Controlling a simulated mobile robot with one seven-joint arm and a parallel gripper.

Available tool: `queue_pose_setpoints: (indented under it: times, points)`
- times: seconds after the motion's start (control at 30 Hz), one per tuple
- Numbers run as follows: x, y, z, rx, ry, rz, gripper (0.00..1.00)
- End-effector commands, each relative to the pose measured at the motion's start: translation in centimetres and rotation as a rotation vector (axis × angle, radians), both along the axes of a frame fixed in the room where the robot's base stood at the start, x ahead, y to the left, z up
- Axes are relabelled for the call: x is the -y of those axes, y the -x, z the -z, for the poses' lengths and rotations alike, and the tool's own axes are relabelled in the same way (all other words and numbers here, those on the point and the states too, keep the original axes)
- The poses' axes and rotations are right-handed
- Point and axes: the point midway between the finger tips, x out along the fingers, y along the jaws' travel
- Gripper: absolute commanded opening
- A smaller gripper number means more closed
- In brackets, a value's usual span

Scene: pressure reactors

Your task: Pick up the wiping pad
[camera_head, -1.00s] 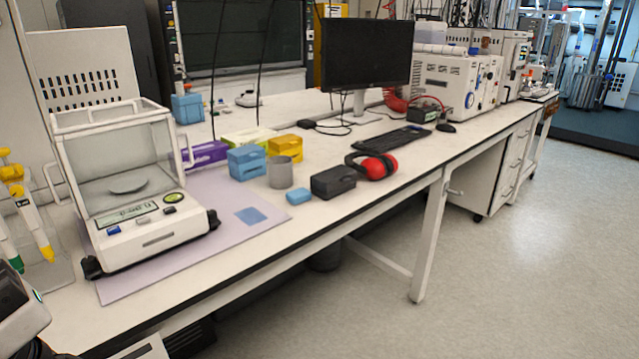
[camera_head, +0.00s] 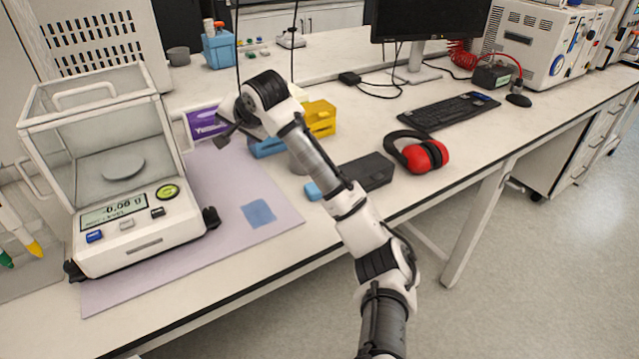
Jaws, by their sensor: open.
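A flat blue square pad (camera_head: 258,213) lies on the lilac mat (camera_head: 215,255), right of the balance; it looks like the wiping pad. A small, thicker blue block (camera_head: 313,191) is partly hidden by my arm, so it is less clear what it is. My gripper (camera_head: 228,132) is open above the back of the mat, between the balance and the boxes. It is above and behind the flat pad in the picture, apart from it, and I see nothing held in it.
The glass-walled balance (camera_head: 120,190) stands at left. A purple box (camera_head: 206,124), a yellow box (camera_head: 320,118), a partly hidden blue box (camera_head: 268,148) and a grey cup (camera_head: 298,163) stand close to my arm. A black case (camera_head: 368,171) and red earmuffs (camera_head: 430,154) lie right of it.

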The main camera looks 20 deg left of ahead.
Motion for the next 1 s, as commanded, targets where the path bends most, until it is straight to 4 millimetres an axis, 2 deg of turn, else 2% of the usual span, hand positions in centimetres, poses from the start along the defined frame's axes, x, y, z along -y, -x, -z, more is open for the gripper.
queue_pose_setpoints:
  times: [0.03,0.1,0.2,0.3,0.4,0.57,0.8,1.0]
  points:
    - [2.3,-1.6,0.2,-0.119,0.089,0.096,0.69]
    - [5.6,-2.8,1.1,-0.284,0.2,0.239,0.69]
    - [10.6,-3.9,1.0,-0.47,0.327,0.45,0.69]
    - [14.6,-4.3,0.2,-0.597,0.413,0.626,0.69]
    - [17.1,-4.4,-0.7,-0.671,0.46,0.744,0.69]
    - [18.5,-4.3,-0.3,-0.718,0.49,0.815,0.69]
    - [18.5,-4.2,4.3,-0.723,0.49,0.814,0.69]
    - [18.6,-4.3,6.9,-0.717,0.488,0.816,0.69]
